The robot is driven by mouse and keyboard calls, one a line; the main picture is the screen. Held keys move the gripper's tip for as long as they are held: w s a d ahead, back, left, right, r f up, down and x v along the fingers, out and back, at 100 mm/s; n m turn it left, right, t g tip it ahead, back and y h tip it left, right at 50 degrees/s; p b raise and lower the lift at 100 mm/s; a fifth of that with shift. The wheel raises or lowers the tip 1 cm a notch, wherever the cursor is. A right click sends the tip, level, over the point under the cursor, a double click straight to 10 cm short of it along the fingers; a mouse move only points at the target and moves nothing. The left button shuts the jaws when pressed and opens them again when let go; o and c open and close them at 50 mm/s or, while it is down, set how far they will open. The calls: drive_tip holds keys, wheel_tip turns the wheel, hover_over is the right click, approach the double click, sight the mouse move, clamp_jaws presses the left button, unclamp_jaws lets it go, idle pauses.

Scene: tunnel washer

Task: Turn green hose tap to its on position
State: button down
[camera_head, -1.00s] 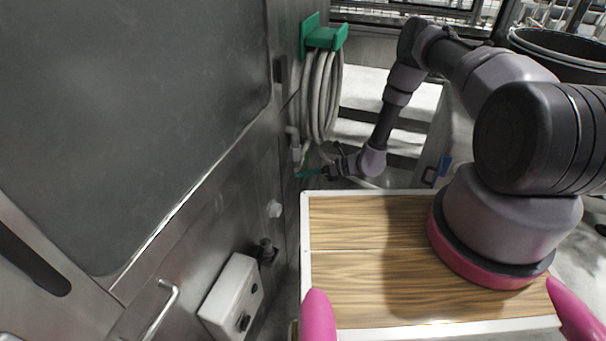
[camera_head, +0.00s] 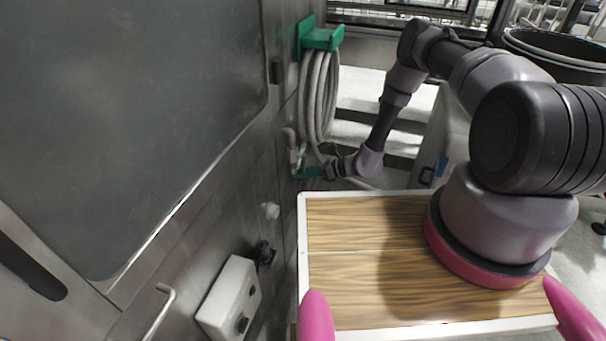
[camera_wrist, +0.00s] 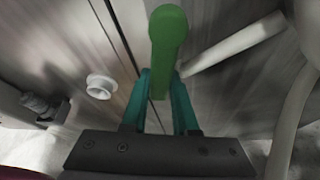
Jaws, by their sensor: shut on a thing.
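The green hose tap handle (camera_wrist: 163,50) stands upright in the middle of the wrist view, its rounded end toward the top. The two teal fingers of my gripper (camera_wrist: 160,100) reach up to it and are shut on its lower part. In the head view the green tap (camera_head: 306,173) sits low on the metal wall, below the coiled hose. My gripper (camera_head: 322,173) meets it from the right. The fingertips hide part of the tap, and its turn angle is hard to read in the head view.
The grey hose coil (camera_head: 318,95) hangs from a green holder (camera_head: 320,38) just above the tap. A white knob (camera_head: 270,211) and a pale switch box (camera_head: 230,298) stick out from the wall. My wooden-topped base fills the lower right.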

drive_tip(key=c, duration=0.7)
unclamp_jaws()
drive_tip(key=shift+d, duration=0.1)
drive_tip(key=v, duration=1)
drive_tip(key=shift+s+d+r, duration=0.1)
drive_tip(key=shift+s+d, duration=0.05)
drive_tip(key=shift+d, duration=0.15)
